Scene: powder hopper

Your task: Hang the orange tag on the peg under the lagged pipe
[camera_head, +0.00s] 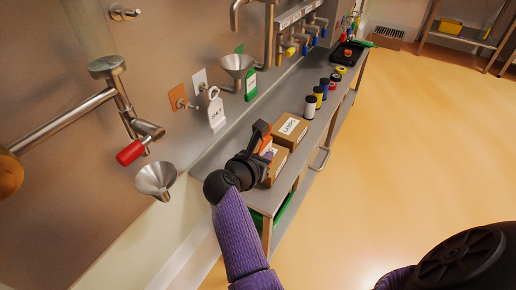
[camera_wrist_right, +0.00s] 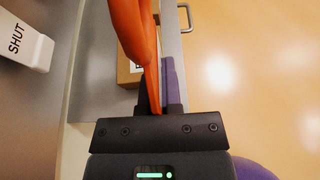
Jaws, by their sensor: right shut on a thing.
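My right gripper (camera_head: 266,133) is shut on the orange tag (camera_head: 267,146), above the bench beside the cardboard boxes. In the right wrist view the tag (camera_wrist_right: 136,35) rises from between the fingers (camera_wrist_right: 158,95), edge-on and partly out of frame. An empty metal peg (camera_head: 180,102) sticks out of an orange wall plate (camera_head: 178,95), left of and beyond the gripper. A white tag marked SHUT (camera_head: 216,112) hangs on the peg to its right; it also shows in the right wrist view (camera_wrist_right: 22,40). A green tag (camera_head: 250,84) hangs further right. I cannot clearly make out the lagged pipe. My left gripper is not in view.
A steel funnel (camera_head: 237,66) stands out near the hanging tags. A red-handled valve (camera_head: 131,152) and another funnel (camera_head: 156,178) project from the wall at left. Cardboard boxes (camera_head: 291,131) and several spools (camera_head: 310,106) stand on the bench (camera_head: 262,108). The floor at right is clear.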

